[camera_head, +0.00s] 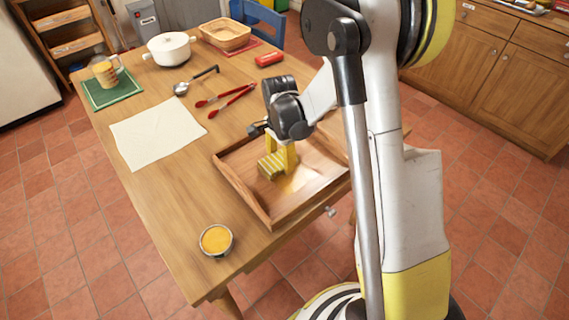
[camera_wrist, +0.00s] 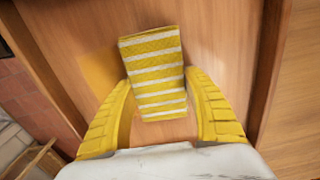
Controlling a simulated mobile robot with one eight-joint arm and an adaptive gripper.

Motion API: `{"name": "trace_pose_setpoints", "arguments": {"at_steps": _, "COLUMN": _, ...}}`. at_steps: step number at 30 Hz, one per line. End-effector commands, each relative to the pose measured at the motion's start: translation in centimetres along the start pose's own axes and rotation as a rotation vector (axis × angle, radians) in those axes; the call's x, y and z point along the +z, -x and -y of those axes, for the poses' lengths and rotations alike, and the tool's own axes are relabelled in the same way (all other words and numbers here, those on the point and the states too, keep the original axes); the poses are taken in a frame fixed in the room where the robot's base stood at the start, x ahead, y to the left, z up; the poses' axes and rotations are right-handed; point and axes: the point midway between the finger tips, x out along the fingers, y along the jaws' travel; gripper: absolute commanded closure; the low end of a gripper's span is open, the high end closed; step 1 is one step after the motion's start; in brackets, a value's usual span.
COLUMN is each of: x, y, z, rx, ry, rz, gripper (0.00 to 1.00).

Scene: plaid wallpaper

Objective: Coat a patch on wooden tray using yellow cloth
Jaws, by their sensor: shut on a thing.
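The yellow cloth (camera_head: 271,165), with white stripes, is a folded block held over the wooden tray (camera_head: 246,189). My gripper (camera_head: 281,156) points down into the tray and is shut on the cloth. In the wrist view the cloth (camera_wrist: 154,75) sits between the two yellow fingers of my gripper (camera_wrist: 160,110). The tray's side wall (camera_wrist: 267,60) shows to the right there. A yellowish patch (camera_wrist: 98,72) shows on the tray floor left of the cloth. In the head view a pale yellowish area (camera_head: 296,182) lies right of the cloth. I cannot tell whether the cloth touches the floor.
A small bowl of orange-yellow stuff (camera_head: 216,240) stands near the table's front corner. A white cloth sheet (camera_head: 157,131), red tongs (camera_head: 225,98), a ladle (camera_head: 193,82), a white pot (camera_head: 169,49), a basket (camera_head: 226,36) and a pitcher (camera_head: 105,71) on a green mat are farther back.

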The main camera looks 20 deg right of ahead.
Motion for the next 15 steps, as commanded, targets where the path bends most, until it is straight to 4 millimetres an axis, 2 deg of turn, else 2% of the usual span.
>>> {"name": "trace_pose_setpoints", "arguments": {"at_steps": 6, "x": 0.1, "y": -0.2, "z": 2.1, "rx": -0.001, "ry": 0.001, "rz": 0.000, "gripper": 0.75}}
{"name": "trace_pose_setpoints", "arguments": {"at_steps": 11, "x": -0.1, "y": -0.1, "z": 2.4, "rx": -0.002, "ry": 0.000, "rz": 0.000, "gripper": 0.75}}
{"name": "trace_pose_setpoints", "arguments": {"at_steps": 15, "x": -1.1, "y": -0.1, "z": 2.4, "rx": -0.002, "ry": -0.001, "rz": -0.001, "gripper": 0.75}}
